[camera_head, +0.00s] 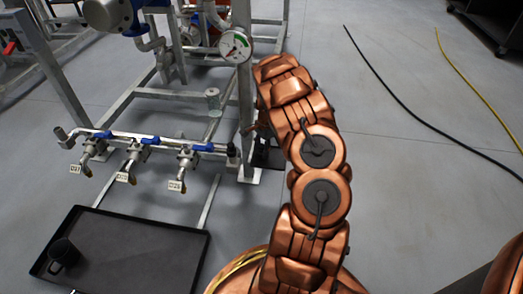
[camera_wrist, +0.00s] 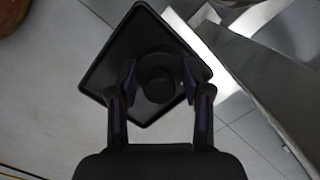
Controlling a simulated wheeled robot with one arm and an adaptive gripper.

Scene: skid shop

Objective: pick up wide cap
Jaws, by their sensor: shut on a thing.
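In the wrist view a dark round cap (camera_wrist: 157,84), which I take for the wide cap, sits between the two fingertips of my gripper (camera_wrist: 160,84). The fingers press on it from left and right. Behind it is a black, square-edged tray or plate (camera_wrist: 110,60); I cannot tell whether the cap still touches it. In the head view my arm hides the gripper and the cap. A dark object (camera_head: 268,155) shows just left of my arm beside the frame's foot.
A metal skid frame (camera_head: 245,100) with a dial gauge (camera_head: 235,46) stands close left of my arm. Several blue-handled valves (camera_head: 188,155) line its low pipe. A large black tray (camera_head: 140,250) at lower left holds a black cup-like part (camera_head: 63,254). Hoses (camera_head: 400,110) cross the open floor at right.

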